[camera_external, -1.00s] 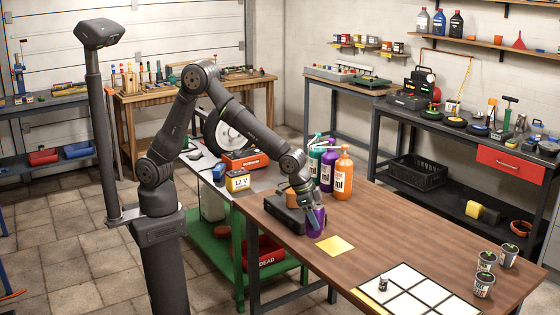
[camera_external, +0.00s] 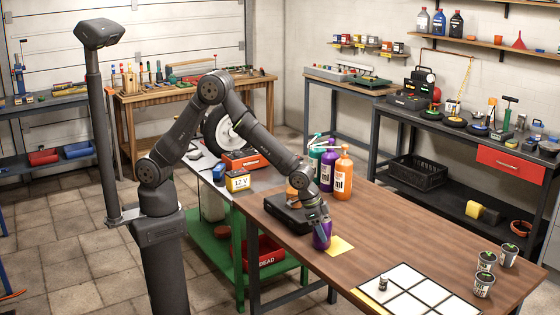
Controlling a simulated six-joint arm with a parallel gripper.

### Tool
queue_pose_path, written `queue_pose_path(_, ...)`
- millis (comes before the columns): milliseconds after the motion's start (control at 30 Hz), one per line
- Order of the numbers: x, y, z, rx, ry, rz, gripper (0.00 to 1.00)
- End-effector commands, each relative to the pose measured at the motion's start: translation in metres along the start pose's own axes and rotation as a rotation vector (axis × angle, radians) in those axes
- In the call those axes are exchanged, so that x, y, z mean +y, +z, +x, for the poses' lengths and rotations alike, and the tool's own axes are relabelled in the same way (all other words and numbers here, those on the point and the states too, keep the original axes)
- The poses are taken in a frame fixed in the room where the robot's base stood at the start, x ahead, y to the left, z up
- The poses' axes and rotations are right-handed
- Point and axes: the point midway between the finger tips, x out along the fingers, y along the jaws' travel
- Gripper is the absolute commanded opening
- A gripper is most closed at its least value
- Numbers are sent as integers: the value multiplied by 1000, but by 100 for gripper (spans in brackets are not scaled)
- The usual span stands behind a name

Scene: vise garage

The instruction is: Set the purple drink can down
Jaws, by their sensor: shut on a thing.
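The purple drink can (camera_external: 322,239) is upright in my gripper (camera_external: 320,225), over or at the left edge of the yellow square (camera_external: 341,245) on the wooden table (camera_external: 420,238). My gripper points down and is shut on the can's upper part. The can hides part of the yellow square. I cannot tell whether the can's base touches the table.
A black case (camera_external: 285,212) lies just behind and left of the can. Orange (camera_external: 343,175) and purple (camera_external: 327,168) bottles stand behind it. A white grid (camera_external: 408,290) with a small jar (camera_external: 383,284) lies at the front. Several small pots (camera_external: 484,285) stand at the right.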

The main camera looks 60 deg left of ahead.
Motion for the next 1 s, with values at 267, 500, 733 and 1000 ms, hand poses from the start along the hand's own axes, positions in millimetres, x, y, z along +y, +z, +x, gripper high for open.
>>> queue_pose_path(267,0,1,1,-1,0,0,80)
queue_pose_path(500,0,-1,-3,1,0,0,80)
queue_pose_path(733,0,-1,-34,3,0,0,80)
queue_pose_path(1000,0,-2,-87,3,0,0,80)
